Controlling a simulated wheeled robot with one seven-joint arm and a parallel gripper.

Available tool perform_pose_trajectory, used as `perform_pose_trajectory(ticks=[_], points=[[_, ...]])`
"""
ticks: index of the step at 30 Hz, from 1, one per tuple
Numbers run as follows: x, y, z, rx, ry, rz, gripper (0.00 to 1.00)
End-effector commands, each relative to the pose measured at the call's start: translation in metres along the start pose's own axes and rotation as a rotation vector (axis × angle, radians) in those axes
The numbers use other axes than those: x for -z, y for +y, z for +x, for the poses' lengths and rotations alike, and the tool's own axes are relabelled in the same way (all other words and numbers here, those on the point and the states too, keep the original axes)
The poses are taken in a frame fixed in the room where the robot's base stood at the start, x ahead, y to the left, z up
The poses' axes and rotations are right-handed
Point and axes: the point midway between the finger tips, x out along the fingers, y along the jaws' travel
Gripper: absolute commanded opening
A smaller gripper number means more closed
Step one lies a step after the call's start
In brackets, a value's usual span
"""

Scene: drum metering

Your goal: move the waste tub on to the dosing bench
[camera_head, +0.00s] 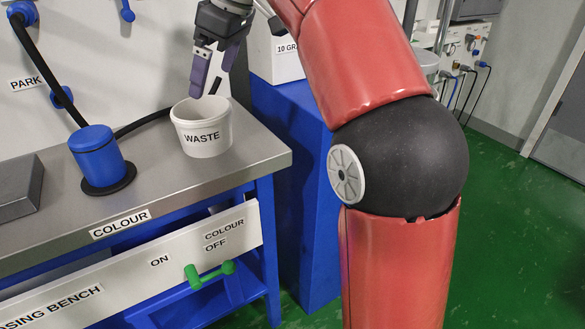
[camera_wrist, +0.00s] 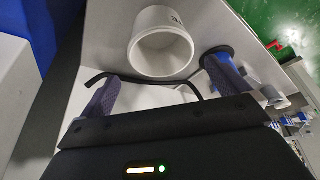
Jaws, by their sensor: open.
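The white waste tub (camera_head: 202,136), labelled WASTE, stands upright on the steel top of the dosing bench (camera_head: 240,165), near its right end. My gripper (camera_head: 212,83) is above the tub's back rim, with its purple fingers apart and pointing down. In the wrist view the tub's open mouth (camera_wrist: 162,54) faces the camera and looks empty. The open fingers (camera_wrist: 160,90) show on either side below it, apart from the tub, and nothing is between them except bench and a black hose behind.
A blue capped cylinder (camera_head: 97,155) stands on a black ring left of the tub. A grey steel block (camera_head: 18,187) lies at the far left. A blue cabinet (camera_head: 300,130) with a white box (camera_head: 277,62) on top stands right of the bench. A green handle (camera_head: 210,274) is on the bench front.

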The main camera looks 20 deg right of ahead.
Motion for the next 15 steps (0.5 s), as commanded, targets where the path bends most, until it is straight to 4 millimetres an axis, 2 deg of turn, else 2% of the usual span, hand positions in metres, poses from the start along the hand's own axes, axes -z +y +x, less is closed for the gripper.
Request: perform_pose_trajectory(ticks=[5, 8, 11, 15], points=[[-0.015, -0.012, 0.001, -0.04, -0.012, 0.079, 1.0], [-0.042, -0.028, 0.006, -0.101, -0.025, 0.205, 1.0], [-0.081, -0.048, 0.017, -0.183, -0.028, 0.361, 1.0], [-0.146, -0.078, 0.042, -0.29, -0.012, 0.574, 1.0]])
